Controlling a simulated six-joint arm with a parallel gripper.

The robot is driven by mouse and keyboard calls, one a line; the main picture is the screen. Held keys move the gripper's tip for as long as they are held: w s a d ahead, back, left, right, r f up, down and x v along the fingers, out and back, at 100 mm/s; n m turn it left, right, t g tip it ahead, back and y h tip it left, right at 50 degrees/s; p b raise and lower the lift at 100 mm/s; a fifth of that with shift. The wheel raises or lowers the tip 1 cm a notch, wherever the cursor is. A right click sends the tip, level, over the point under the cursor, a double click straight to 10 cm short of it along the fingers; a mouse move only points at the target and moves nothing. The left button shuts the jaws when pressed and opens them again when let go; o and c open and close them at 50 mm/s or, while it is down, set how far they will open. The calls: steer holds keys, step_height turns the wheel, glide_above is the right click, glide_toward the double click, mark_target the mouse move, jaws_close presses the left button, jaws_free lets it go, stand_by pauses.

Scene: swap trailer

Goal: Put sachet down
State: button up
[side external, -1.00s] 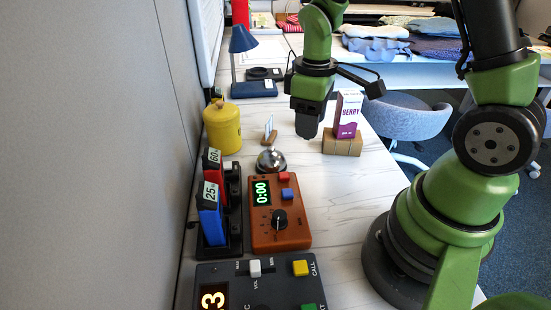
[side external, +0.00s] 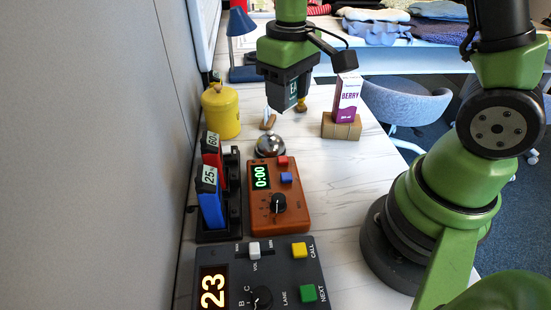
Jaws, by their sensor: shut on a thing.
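My gripper (side external: 285,105) points down above the white table, left of the berry carton. It is shut on a dark, flat piece with a pale mark, which I take to be the sachet (side external: 292,91). Only a small part of it shows between the dark fingers. It appears to be held above the table, though its lower edge is hard to make out.
The purple and white berry carton (side external: 347,98) stands in a cardboard-brown holder (side external: 341,127). A yellow canister (side external: 221,112), silver bell (side external: 270,145), orange timer (side external: 279,205), red and blue blocks in a black rack (side external: 234,200) and dark control panel (side external: 285,272) line the left. White tabletop (side external: 335,190) is clear right of the timer.

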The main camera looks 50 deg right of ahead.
steer(key=s+d+f+m, duration=0.3)
steer(key=s+f+m, duration=0.4)
steer(key=m, duration=0.1)
glide_above(321, 182)
steer(key=shift+m, duration=0.4)
step_height(321, 182, down, 5)
steer(key=shift+f, duration=2.4)
steer(key=shift+f, duration=0.1)
steer(key=o, duration=0.9)
